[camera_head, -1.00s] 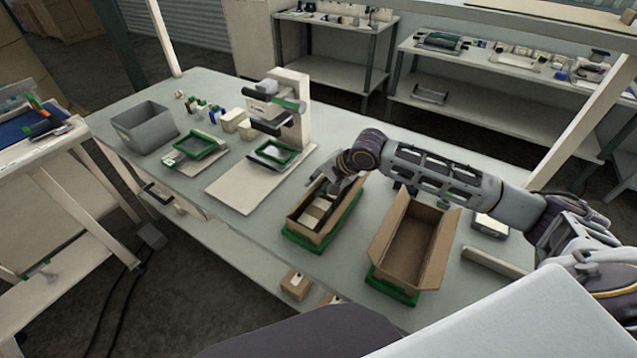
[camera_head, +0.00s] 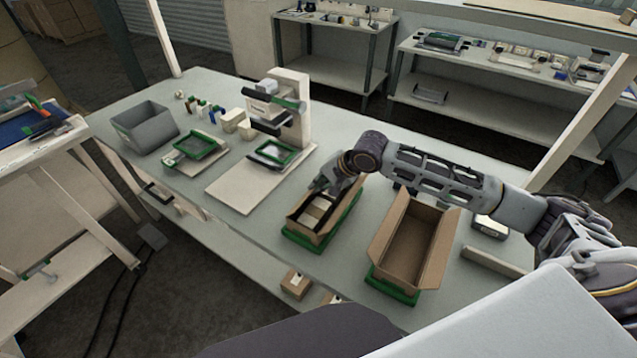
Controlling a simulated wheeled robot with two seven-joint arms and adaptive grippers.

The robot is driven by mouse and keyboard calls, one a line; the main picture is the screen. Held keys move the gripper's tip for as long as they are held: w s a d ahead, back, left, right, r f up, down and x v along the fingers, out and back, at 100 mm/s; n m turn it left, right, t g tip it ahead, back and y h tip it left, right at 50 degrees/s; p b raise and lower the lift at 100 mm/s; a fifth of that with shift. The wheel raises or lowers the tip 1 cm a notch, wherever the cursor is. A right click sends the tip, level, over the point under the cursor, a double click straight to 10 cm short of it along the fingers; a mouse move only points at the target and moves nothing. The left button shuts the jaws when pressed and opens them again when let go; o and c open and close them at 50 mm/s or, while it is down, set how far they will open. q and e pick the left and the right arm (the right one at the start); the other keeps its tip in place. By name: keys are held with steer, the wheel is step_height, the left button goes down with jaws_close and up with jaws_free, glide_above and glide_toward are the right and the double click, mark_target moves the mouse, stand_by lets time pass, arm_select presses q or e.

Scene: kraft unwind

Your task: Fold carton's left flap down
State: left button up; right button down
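A brown carton (camera_head: 327,226) stands open on a green-edged holder (camera_head: 303,241) near the front edge of the table, with pale blocks (camera_head: 316,208) inside. My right gripper (camera_head: 319,186) reaches in from the right and points down at the far left part of this carton, by its left side. The fingers are small and dark here, so I cannot tell whether they are open or touch the left flap. A second carton (camera_head: 412,238) stands open and looks empty on another green holder (camera_head: 392,287), to the right, under my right arm. My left gripper is not in view.
A white press-like device (camera_head: 291,113) on a pale board stands behind and left of the filled carton. A grey bin (camera_head: 146,128), green-framed trays (camera_head: 196,147) and small blocks (camera_head: 231,120) lie further left. A pale bar (camera_head: 494,262) lies right of the empty carton.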

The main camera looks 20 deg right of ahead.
steer(key=shift+s+d+f+t+y, duration=0.15)
steer(key=shift+s+f+t+y, duration=0.05)
steer(key=shift+t+y, duration=0.25)
steer(key=shift+s+d+f+t+y, duration=0.1)
steer(key=shift+s+f+t+y, duration=0.1)
steer(key=shift+t+y, duration=0.25)
stand_by(0.4)
steer(key=c, duration=1.7)
jaws_free()
steer(key=shift+d+r, duration=0.1)
steer(key=shift+r, duration=0.05)
steer(key=shift+v, duration=5.15)
steer(key=shift+s+d+r, duration=0.15)
steer(key=shift+s+r, duration=0.05)
steer(key=shift+s, duration=0.2)
steer(key=shift+s+r, duration=0.15)
steer(key=shift+r, duration=0.05)
steer(key=shift+c, duration=0.2)
